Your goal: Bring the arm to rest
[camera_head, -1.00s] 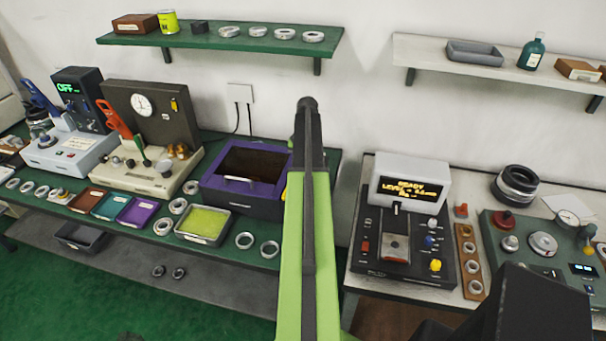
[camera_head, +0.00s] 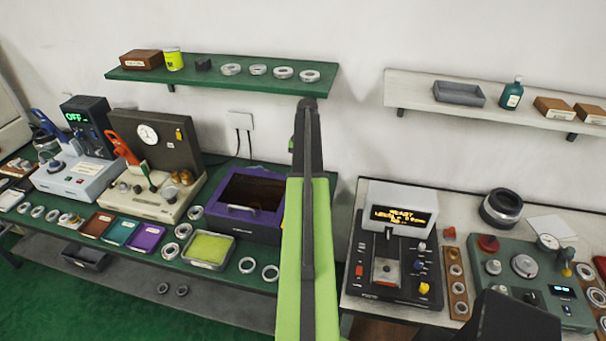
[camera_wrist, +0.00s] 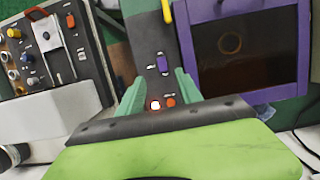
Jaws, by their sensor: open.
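My arm rises up the middle of the head view, green below and dark at its far end. My gripper is hidden in that view. In the wrist view, my gripper (camera_wrist: 158,92) shows two pale green fingers spread apart with nothing between them. Beyond them is a dark panel (camera_wrist: 150,62) with a purple switch and an orange-red button. The purple-framed box (camera_head: 238,204) stands just left of my arm; it fills the right of the wrist view (camera_wrist: 191,60).
The black machine with a lit display (camera_head: 403,218) stands right of my arm on a pale bench. A green bench with several rings and coloured trays (camera_head: 210,249) lies left. A green shelf (camera_head: 221,79) and a white shelf (camera_head: 420,93) hang on the wall.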

